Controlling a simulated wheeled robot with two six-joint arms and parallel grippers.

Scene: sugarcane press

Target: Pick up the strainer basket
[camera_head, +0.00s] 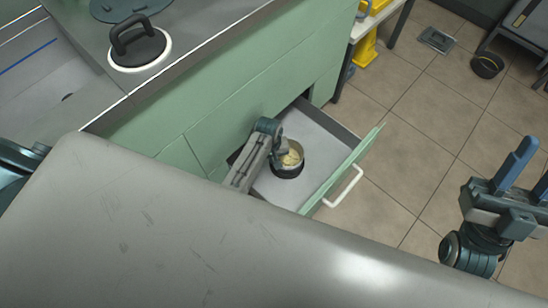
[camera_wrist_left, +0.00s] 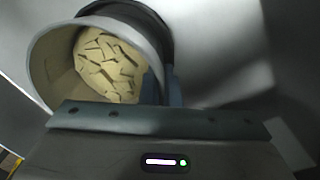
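The strainer basket (camera_head: 288,171) looks like a round, dark-sided cup with pale, broken pieces inside. It is in the open drawer (camera_head: 318,138) in the head view. In the left wrist view the basket (camera_wrist_left: 48,62) fills the upper left, its open mouth facing the camera. My left gripper (camera_head: 286,152) reaches down into the drawer at the basket's rim. In the wrist view its blue-grey fingers (camera_wrist_left: 161,86) are close together, one inside the wall and one outside, with the rim between them. My right gripper (camera_head: 529,172) is open and empty at the far right, well away from the basket.
The drawer's green front with a white handle (camera_head: 343,187) stands out from the green cabinet. A grey worktop (camera_head: 150,225) spans the foreground. A black-handled round lid (camera_head: 139,45) is on the upper counter.

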